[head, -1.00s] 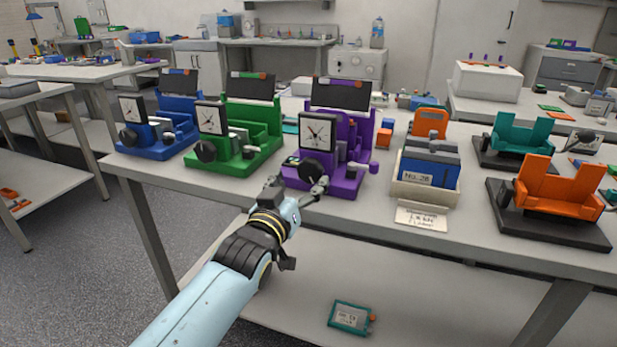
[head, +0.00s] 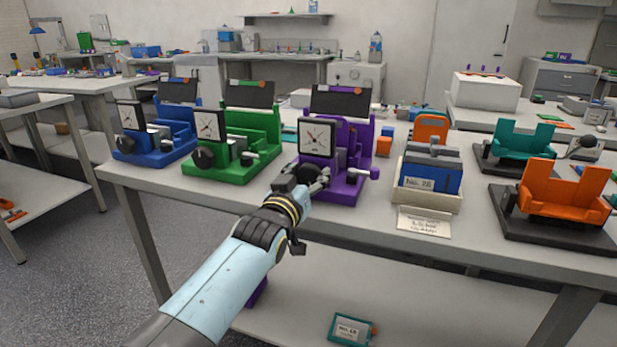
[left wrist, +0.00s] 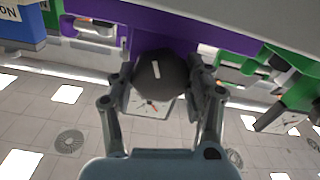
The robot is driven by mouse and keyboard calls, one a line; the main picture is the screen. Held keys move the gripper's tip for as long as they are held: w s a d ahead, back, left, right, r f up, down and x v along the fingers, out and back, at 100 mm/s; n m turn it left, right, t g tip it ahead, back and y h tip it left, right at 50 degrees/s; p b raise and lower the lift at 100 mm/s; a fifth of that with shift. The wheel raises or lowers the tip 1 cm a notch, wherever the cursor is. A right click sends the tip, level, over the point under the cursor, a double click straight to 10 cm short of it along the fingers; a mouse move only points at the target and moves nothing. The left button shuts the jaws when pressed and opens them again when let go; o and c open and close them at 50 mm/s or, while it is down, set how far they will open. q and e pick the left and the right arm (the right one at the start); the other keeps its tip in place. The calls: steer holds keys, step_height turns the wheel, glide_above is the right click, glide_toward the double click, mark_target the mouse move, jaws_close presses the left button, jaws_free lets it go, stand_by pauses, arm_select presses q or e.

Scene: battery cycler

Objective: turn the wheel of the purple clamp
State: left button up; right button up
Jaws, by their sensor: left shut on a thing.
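The purple clamp (head: 352,165) stands on the grey table, between the green clamp and the card box, with a square white-faced dial (head: 318,137) on its front. Its dark wheel (left wrist: 161,78), with a white mark, sits between the two fingers in the left wrist view. My left gripper (head: 312,178) is at the front of the purple clamp, below the dial, and is shut on the wheel. In the head view the fingers and wrist partly hide the wheel. My right gripper is not in view.
A green clamp (head: 235,150) and a blue clamp (head: 160,138) stand to the left. A cream box (head: 425,196) of blue cards is close on the right, with orange (head: 562,190) and teal (head: 518,145) fixtures beyond. The table's front edge runs below my gripper.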

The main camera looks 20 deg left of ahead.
arm_select(q)
steer(key=c, duration=0.3)
steer(key=m, duration=0.3)
steer(key=shift+m+b, duration=0.3)
steer(key=shift+m, duration=1.7)
steer(key=o, duration=1.2)
